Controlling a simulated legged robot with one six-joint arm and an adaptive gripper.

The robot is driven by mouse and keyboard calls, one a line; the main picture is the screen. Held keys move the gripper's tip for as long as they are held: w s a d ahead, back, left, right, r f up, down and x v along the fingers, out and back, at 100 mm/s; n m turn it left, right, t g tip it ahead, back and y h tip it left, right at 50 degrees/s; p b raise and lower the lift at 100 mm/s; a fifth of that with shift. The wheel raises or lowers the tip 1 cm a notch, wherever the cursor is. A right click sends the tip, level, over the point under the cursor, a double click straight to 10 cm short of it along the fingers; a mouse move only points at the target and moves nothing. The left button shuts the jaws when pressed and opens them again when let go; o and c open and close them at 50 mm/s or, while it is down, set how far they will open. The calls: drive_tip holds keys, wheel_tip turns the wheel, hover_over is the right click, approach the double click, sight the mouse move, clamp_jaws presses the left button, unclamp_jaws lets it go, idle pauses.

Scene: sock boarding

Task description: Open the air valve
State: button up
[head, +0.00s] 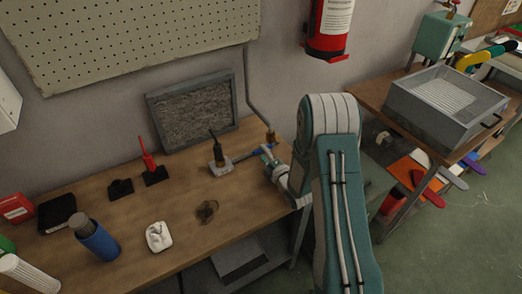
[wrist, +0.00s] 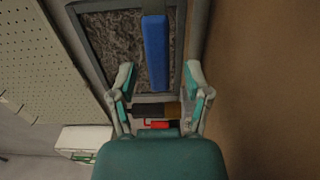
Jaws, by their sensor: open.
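The air valve shows in the head view as a brass fitting (head: 271,136) at the foot of a thin pipe, with a blue lever (head: 263,151) beside it. In the wrist view the blue lever (wrist: 156,52) is a long bar reaching down between my fingers. My gripper (wrist: 159,73) is open, one finger on each side of the lever's lower end, with gaps on both sides. In the head view my gripper (head: 276,166) is partly hidden by my arm, close to the valve. I cannot tell the exact depth between fingers and lever.
The wooden workbench (head: 190,215) holds a black-handled tool on a grey base (head: 219,158), a red tool in a black stand (head: 152,166) and a blue bottle (head: 95,238). A framed grey panel (head: 193,110) leans on the wall. A second table with a metal tray (head: 440,110) stands right.

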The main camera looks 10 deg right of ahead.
sight(277, 142)
drive_tip(key=shift+x, duration=1.1)
clamp_jaws()
drive_tip(key=shift+m, duration=0.3)
drive_tip(key=r+m, duration=0.1)
drive_tip(key=m, duration=0.1)
drive_tip(key=r+m, duration=0.1)
drive_tip(key=m, duration=0.1)
drive_tip(key=shift+d+r, duration=0.2)
drive_tip(key=shift+d, duration=0.05)
drive_tip(key=m, duration=0.1)
drive_tip(key=d+r+m, duration=0.1)
drive_tip(key=m, duration=0.1)
drive_tip(key=r+m, duration=0.1)
drive_tip(key=shift+w+d+m, duration=0.2)
drive_tip(key=shift+w+m, duration=0.1)
drive_tip(key=m, duration=0.1)
drive_tip(key=d+m, duration=0.1)
drive_tip(key=m, duration=0.1)
drive_tip(key=d+r+m, duration=0.1)
drive_tip(key=shift+w+r+m, duration=0.1)
drive_tip(key=shift+w+m, duration=0.2)
drive_tip(key=shift+w+d+r+m, duration=0.15)
drive_tip(key=shift+d+m, duration=0.35)
drive_tip(key=shift+m, duration=0.55)
drive_tip(key=shift+w+d+m, duration=0.15)
drive_tip(key=shift+d+m, duration=0.4)
drive_tip(key=shift+m, duration=0.5)
